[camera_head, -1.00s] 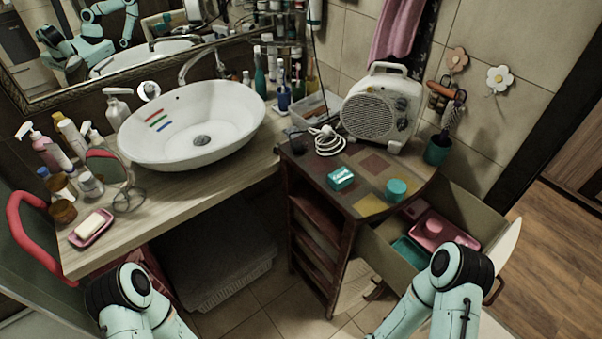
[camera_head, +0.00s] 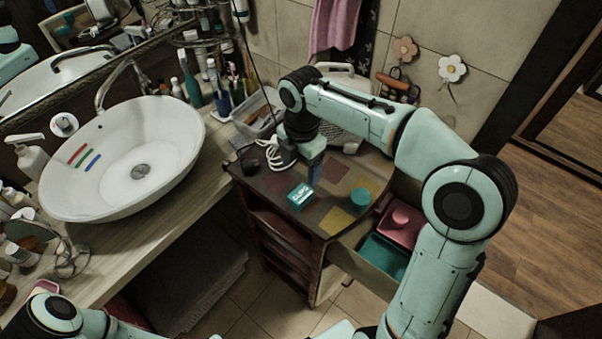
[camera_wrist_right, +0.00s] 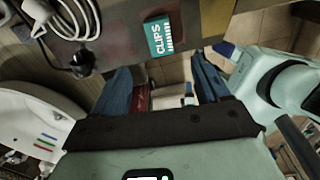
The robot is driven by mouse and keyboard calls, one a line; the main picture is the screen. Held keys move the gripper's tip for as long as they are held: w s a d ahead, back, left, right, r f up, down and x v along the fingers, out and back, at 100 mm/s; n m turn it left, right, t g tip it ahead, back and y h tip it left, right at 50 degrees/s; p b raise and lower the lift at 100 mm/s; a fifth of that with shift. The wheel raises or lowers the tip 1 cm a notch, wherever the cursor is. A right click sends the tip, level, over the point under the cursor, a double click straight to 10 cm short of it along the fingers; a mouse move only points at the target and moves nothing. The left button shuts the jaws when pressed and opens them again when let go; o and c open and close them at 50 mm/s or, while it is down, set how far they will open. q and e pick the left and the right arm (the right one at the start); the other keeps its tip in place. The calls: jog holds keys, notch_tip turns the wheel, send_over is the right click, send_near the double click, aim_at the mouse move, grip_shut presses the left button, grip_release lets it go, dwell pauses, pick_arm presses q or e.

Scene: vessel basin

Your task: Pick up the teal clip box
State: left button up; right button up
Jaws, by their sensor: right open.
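The teal clip box (camera_head: 301,196) lies on the top of the small cabinet (camera_head: 276,185), near its front edge. In the right wrist view the box (camera_wrist_right: 160,36), marked "CLIPS", shows just beyond the fingertips, roughly between them. My right gripper (camera_head: 312,166) hangs above the cabinet top, just behind the box in the head view. In the wrist view its two blue fingers (camera_wrist_right: 165,80) are apart with nothing between them. My left gripper is not in view; only part of the left arm shows at the bottom left.
A white cable (camera_head: 271,154) lies behind left; a fan heater (camera_head: 345,118) is partly hidden by my arm. The open drawer (camera_head: 372,259) holds pink and teal containers. The basin (camera_head: 125,160) is left.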

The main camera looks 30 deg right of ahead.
jog(key=r, duration=0.1)
jog(key=b, duration=0.1)
send_over(301, 193)
jog(key=f, duration=0.7)
jog(key=shift+s+f, duration=0.1)
jog(key=shift+s, duration=0.3)
jog(key=shift+w+f, duration=0.15)
jog(key=shift+f, duration=0.35)
jog(key=f, duration=0.4)
jog(key=shift+w+f, duration=0.2)
jog(key=shift+f, duration=0.2)
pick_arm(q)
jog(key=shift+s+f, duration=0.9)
pick_arm(e)
jog(key=c, duration=1)
